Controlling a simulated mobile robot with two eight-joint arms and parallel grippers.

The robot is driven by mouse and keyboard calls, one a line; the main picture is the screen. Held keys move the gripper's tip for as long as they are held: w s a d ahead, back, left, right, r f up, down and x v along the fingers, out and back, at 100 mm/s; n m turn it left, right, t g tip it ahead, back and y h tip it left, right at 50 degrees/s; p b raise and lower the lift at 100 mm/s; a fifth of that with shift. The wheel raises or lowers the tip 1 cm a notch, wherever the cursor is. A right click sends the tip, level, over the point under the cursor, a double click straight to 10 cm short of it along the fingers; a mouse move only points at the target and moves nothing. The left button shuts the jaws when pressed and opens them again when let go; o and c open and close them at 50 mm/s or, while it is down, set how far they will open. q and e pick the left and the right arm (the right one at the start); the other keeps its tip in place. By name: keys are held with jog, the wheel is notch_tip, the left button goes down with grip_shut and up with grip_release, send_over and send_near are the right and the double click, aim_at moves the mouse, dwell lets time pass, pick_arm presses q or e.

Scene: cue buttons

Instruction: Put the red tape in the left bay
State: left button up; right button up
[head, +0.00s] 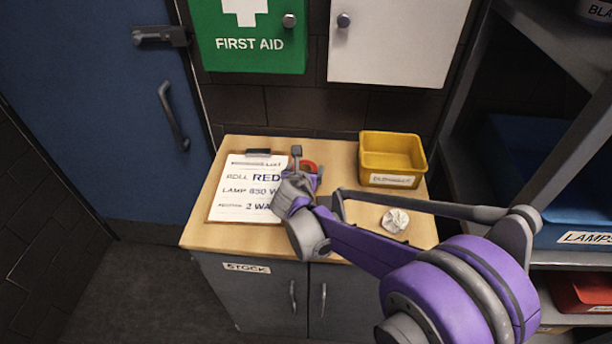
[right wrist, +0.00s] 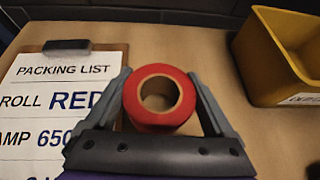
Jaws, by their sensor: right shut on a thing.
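The red tape (right wrist: 160,97) is a roll with a tan core, seen in the right wrist view between the fingers of my right gripper (right wrist: 160,95). The gripper is shut on it. In the head view the red tape (head: 308,167) shows only in part behind my right gripper (head: 302,172), over the wooden counter (head: 345,235). I cannot tell whether the roll still touches the counter. No left bay can be made out in these views. My left gripper is not in view.
A clipboard with a packing list (head: 235,185) lies left of the gripper. A yellow bin (head: 392,158) stands at the back right, and crumpled paper (head: 395,220) lies in front of it. A shelf rack with a blue bin (head: 580,215) and red bin (head: 585,290) stands at right.

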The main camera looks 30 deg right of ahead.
jog(key=shift+f, duration=1.35)
jog(key=shift+f, duration=0.2)
jog(key=o, duration=1.1)
jog(key=shift+r, duration=0.1)
